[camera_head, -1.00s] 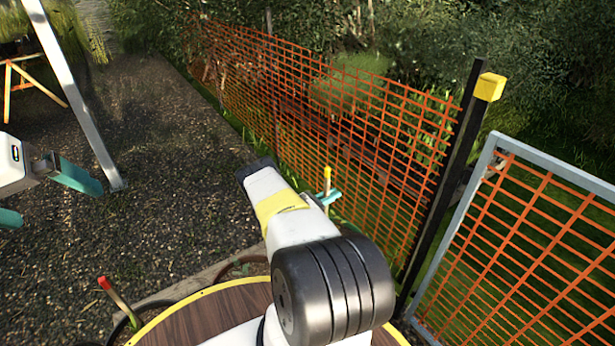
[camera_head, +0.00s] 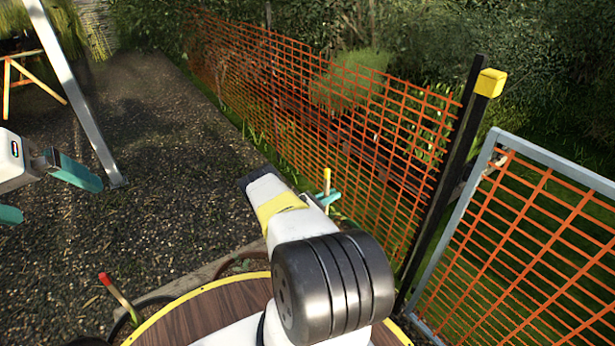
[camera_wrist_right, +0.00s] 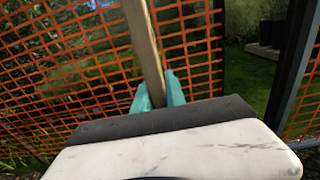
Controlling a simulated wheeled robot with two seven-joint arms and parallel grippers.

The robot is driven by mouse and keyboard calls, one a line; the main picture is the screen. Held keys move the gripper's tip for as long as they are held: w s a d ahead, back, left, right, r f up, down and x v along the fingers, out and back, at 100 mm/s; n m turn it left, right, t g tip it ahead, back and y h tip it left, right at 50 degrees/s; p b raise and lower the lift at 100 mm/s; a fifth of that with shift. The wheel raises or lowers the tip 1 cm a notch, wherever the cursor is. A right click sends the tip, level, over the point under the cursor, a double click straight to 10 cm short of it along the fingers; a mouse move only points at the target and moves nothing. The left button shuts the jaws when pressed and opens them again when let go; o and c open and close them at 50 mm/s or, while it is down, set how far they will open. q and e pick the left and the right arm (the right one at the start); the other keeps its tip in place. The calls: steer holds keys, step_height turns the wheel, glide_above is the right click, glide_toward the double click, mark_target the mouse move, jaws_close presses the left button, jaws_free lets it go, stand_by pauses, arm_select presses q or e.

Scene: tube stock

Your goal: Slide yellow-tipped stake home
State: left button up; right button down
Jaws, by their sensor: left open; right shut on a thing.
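The yellow-tipped stake (camera_head: 327,178) shows its tip and a short length in the head view, just beyond my right arm and close to the orange mesh fence. In the right wrist view its wooden shaft (camera_wrist_right: 147,50) runs up out of the picture, slightly tilted. My right gripper (camera_wrist_right: 159,92) is shut on this shaft with its teal fingers on either side. In the head view my right gripper (camera_head: 328,198) is mostly hidden by my own forearm. My left gripper (camera_head: 42,193) is open and empty at the left edge. The stake's lower end is hidden.
The orange mesh fence (camera_head: 300,110) runs along the back, ending at a black post with a yellow cap (camera_head: 489,83). A grey-framed mesh panel (camera_head: 545,240) stands right. A red-tipped stake (camera_head: 118,297) leans beside the round wooden top (camera_head: 200,318). The gravel in the middle is open.

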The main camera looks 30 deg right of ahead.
steer(key=shift+f, duration=1.1)
steer(key=c, duration=1.3)
jaws_free()
steer(key=a, duration=0.7)
steer(key=shift+s+a, duration=0.35)
steer(key=shift+a, duration=0.05)
